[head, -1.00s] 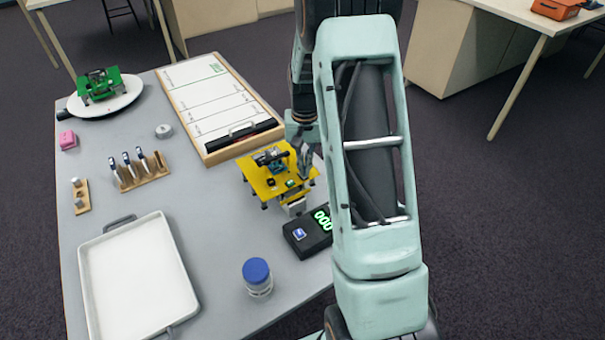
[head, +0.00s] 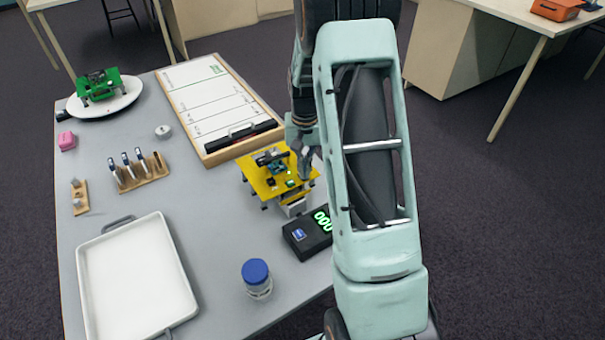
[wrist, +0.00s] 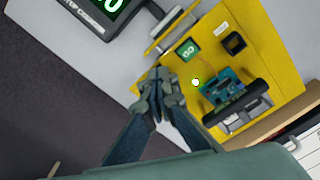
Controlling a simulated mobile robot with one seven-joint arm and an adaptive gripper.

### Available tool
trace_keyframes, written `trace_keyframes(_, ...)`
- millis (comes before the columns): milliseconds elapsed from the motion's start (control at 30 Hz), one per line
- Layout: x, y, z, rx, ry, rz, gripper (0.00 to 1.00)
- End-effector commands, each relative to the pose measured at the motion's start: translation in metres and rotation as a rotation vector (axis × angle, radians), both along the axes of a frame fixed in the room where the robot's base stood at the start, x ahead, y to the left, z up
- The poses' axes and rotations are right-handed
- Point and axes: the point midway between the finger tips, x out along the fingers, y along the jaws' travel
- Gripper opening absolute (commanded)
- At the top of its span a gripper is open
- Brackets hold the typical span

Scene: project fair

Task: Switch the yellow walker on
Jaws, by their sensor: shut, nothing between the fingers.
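The yellow walker (head: 262,190) stands near the right edge of the grey table. In the wrist view its yellow top plate (wrist: 274,55) carries a black switch (wrist: 234,43) beside a small white label, a green GO button (wrist: 189,50), a teal circuit board (wrist: 221,88) and a black cylinder (wrist: 236,105). A small light (wrist: 195,82) by the board glows green-yellow. My gripper (wrist: 158,76) is shut and empty, its tips close to the walker's edge, on the GO button's side and apart from the switch. In the head view my gripper (head: 306,178) is partly hidden by my arm; contact cannot be told.
A black timer (head: 303,240) showing green zeros stands in front of the walker. A framed whiteboard (head: 207,92) lies behind it. A blue-lidded jar (head: 257,278), white tray (head: 133,280), pen rack (head: 142,178) and green walker (head: 97,86) on a white plate occupy the table.

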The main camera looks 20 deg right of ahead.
Motion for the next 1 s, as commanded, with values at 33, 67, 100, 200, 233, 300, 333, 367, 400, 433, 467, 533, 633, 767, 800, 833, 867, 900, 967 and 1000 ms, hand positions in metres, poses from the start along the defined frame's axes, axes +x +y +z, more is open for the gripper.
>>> trace_keyframes(33,-0.001,0.001,0.001,0.002,0.005,0.001,0.0)
trace_keyframes(67,-0.001,0.001,0.003,0.001,0.004,0.001,0.0)
trace_keyframes(100,-0.001,0.001,0.006,0.001,0.004,0.001,0.0)
trace_keyframes(200,-0.001,0.001,0.014,0.001,0.003,0.001,0.0)
trace_keyframes(233,-0.001,0.001,0.017,0.001,0.002,0.001,0.0)
trace_keyframes(300,-0.001,0.001,0.023,0.001,0.002,0.001,0.0)
trace_keyframes(333,-0.001,0.001,0.026,0.001,0.002,0.001,0.0)
trace_keyframes(367,-0.001,0.001,0.028,0.001,0.002,0.001,0.0)
trace_keyframes(400,-0.001,0.001,0.032,0.001,0.002,0.001,0.0)
trace_keyframes(433,-0.001,0.001,0.034,0.001,0.002,0.001,0.0)
trace_keyframes(467,-0.001,0.001,0.036,0.001,0.002,0.001,0.0)
trace_keyframes(533,-0.001,0.001,0.042,0.001,0.002,0.001,0.0)
trace_keyframes(633,-0.001,0.0,0.05,0.0,0.001,0.001,0.0)
trace_keyframes(767,0.0,0.0,0.06,0.0,0.001,0.001,0.0)
trace_keyframes(800,-0.001,0.0,0.064,0.001,0.002,0.001,0.0)
trace_keyframes(833,-0.001,0.0,0.066,0.001,0.002,0.001,0.0)
trace_keyframes(867,-0.001,0.0,0.067,0.001,0.002,0.001,0.0)
trace_keyframes(900,-0.001,0.0,0.069,0.001,0.002,0.0,0.0)
trace_keyframes(967,-0.001,0.0,0.069,0.001,0.002,0.001,0.0)
trace_keyframes(1000,-0.001,0.0,0.069,0.001,0.002,0.001,0.0)
